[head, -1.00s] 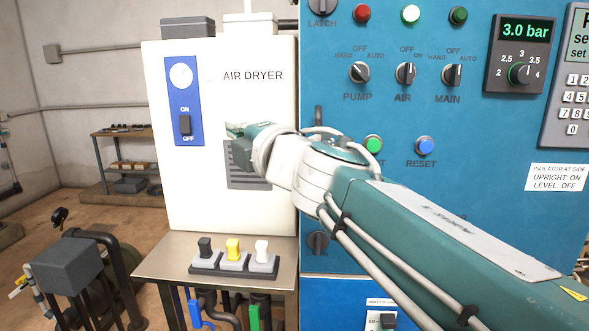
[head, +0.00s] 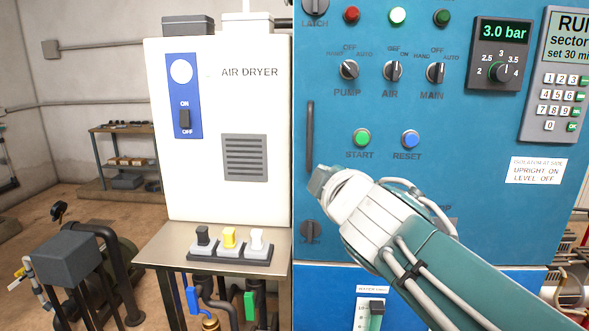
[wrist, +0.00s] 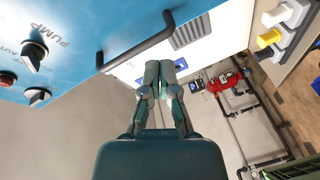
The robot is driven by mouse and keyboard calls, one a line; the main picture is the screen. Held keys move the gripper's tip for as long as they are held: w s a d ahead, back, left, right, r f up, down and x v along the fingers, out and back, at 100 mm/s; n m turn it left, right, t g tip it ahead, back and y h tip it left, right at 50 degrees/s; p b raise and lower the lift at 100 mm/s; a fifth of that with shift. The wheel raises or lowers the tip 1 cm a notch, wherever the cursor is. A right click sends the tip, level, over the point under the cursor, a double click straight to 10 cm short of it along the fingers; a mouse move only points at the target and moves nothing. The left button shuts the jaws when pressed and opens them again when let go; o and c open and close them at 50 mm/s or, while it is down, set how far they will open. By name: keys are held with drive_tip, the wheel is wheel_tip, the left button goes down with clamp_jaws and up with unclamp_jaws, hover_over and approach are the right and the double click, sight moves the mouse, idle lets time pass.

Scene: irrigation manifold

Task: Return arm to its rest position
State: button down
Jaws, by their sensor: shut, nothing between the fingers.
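My arm reaches in from the lower right of the head view. Its wrist end (head: 345,205) is in front of the lower left part of the blue control panel (head: 450,110). My gripper (wrist: 167,64) shows in the wrist view, with its two fingers together and nothing between them. The fingertips appear in front of the white air dryer cabinet (wrist: 205,32), apart from it as far as I can tell. In the head view the fingers are mostly hidden behind the wrist.
The panel's black handle (head: 310,137) stands close to my wrist. A START button (head: 362,138) and RESET button (head: 410,139) are above my arm.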

drive_tip(key=s+d+f+m+g+h, duration=0.2)
drive_tip(key=s+d+f+m+g, duration=0.1)
drive_tip(key=s+d+f+m, duration=0.4)
drive_tip(key=s+d+f+m+g+h, duration=0.25)
drive_tip(key=d+f, duration=0.25)
drive_tip(key=f, duration=0.3)
drive_tip(key=s+f+m+g+y, duration=0.1)
drive_tip(key=s+f+m+g, duration=0.4)
drive_tip(key=s+f, duration=0.5)
drive_tip(key=shift+s+a+m, duration=0.2)
drive_tip(key=shift+a+m, duration=0.15)
drive_tip(key=shift+m, duration=0.1)
